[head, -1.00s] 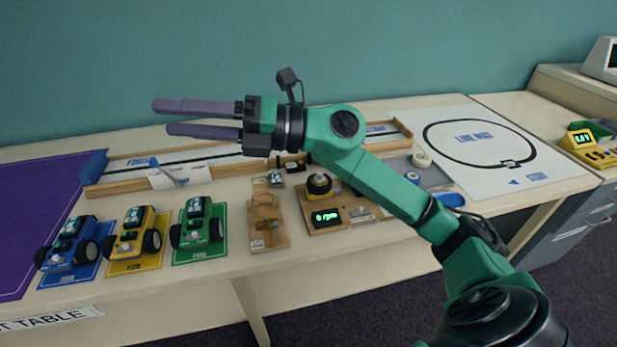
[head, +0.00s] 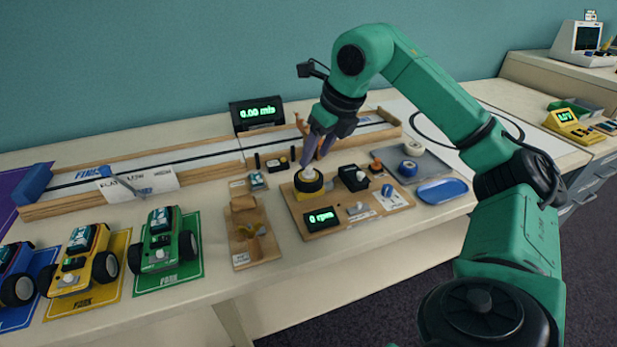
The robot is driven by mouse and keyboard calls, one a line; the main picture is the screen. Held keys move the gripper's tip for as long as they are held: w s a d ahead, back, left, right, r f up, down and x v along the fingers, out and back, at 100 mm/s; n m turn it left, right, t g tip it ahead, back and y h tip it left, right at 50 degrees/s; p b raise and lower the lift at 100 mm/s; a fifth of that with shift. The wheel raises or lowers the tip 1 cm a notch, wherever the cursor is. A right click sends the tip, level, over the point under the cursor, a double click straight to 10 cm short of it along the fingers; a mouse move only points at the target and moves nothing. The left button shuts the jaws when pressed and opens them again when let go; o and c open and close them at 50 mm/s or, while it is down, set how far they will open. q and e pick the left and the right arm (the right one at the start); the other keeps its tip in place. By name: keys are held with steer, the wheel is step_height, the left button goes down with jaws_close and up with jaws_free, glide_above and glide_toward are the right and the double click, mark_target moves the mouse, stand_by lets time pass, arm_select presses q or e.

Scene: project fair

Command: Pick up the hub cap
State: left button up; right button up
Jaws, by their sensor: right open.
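My right gripper (head: 318,155) points down over the wooden test board, its two purple fingers apart. Its left fingertip is close above the wheel (head: 308,186), a black tyre on a yellow mount at the board's back left corner. A small pale round piece (head: 308,174) shows at the wheel's middle and may be the hub cap; the fingertip partly covers it. I cannot tell whether the finger touches it. Nothing shows held between the fingers. My left gripper is not in view.
The board (head: 345,225) carries a green "0 rpm" display (head: 319,217) and a black block (head: 353,178). A grey tray (head: 435,165) and blue dish (head: 442,191) lie to its right. A wooden track (head: 220,160) runs behind. Toy cars, including a green one (head: 163,243), stand left.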

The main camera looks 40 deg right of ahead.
steer(key=x, duration=0.3)
steer(key=shift+f+b, duration=0.3)
steer(key=shift+b, duration=0.05)
steer(key=shift+w+f, duration=0.3)
arm_select(q)
steer(key=shift+w+d+r, duration=0.2)
steer(key=shift+w+r, duration=0.3)
steer(key=shift+w, duration=0.35)
arm_select(e)
steer(key=shift+s, duration=0.1)
jaws_close()
steer(key=shift+a, duration=0.1)
steer(key=shift+r, duration=0.55)
step_height(320, 180, up, 10)
steer(key=p, duration=0.5)
arm_select(q)
steer(key=s+a+r+p, duration=0.2)
steer(key=s+p, duration=0.3)
steer(key=s, duration=0.6)
steer(key=shift+a, duration=0.2)
arm_select(e)
step_height(320, 180, up, 9)
glide_above(311, 168)
